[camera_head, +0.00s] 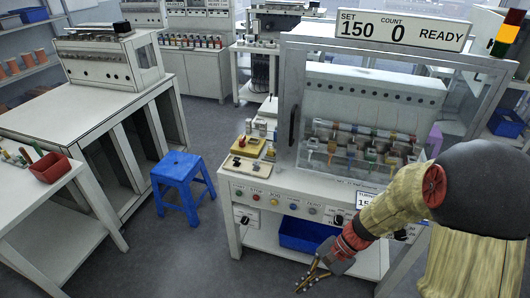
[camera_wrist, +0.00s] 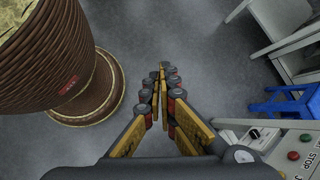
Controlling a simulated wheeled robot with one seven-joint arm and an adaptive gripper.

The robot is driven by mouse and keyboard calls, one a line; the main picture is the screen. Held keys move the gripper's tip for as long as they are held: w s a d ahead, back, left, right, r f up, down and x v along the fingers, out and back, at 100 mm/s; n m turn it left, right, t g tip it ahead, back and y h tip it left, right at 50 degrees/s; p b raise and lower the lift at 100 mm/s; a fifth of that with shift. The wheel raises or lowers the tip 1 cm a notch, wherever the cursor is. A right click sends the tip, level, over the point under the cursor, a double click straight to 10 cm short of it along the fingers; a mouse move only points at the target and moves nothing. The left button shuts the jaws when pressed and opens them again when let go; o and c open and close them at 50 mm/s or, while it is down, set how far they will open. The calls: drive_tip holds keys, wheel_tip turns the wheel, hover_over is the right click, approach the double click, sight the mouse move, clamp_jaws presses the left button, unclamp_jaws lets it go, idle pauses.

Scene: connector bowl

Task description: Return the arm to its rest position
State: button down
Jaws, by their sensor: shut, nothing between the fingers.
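My gripper (camera_head: 312,277) hangs low in front of the machine bench, at the end of my arm coming from the right in the head view. Its fingers are shut with nothing between them. In the wrist view the closed gripper (camera_wrist: 163,82) points over bare grey floor. The fingertips touch nothing. My own ribbed base shows at the left of the wrist view.
The machine bench (camera_head: 262,187) stands close behind my gripper, with a blue bin (camera_head: 305,236) on its lower shelf. A blue stool (camera_head: 181,184) stands left of it. A red bowl (camera_head: 49,167) sits on the left table. The floor (camera_head: 190,260) between is clear.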

drive_tip(key=s+d+r+n+t+h, duration=0.2)
drive_tip(key=d+r+n+h, duration=0.15)
drive_tip(key=r, duration=0.25)
drive_tip(key=s+d+r+n+t+h, duration=0.1)
drive_tip(key=s+d+r+n+h, duration=0.3)
drive_tip(key=r, duration=0.3)
wheel_tip(320, 180, up, 12)
drive_tip(key=s+n+t, duration=0.1)
drive_tip(key=n+t, duration=0.1)
drive_tip(key=t, duration=0.3)
drive_tip(key=shift+s+d+t, duration=0.3)
drive_tip(key=shift+d, duration=0.1)
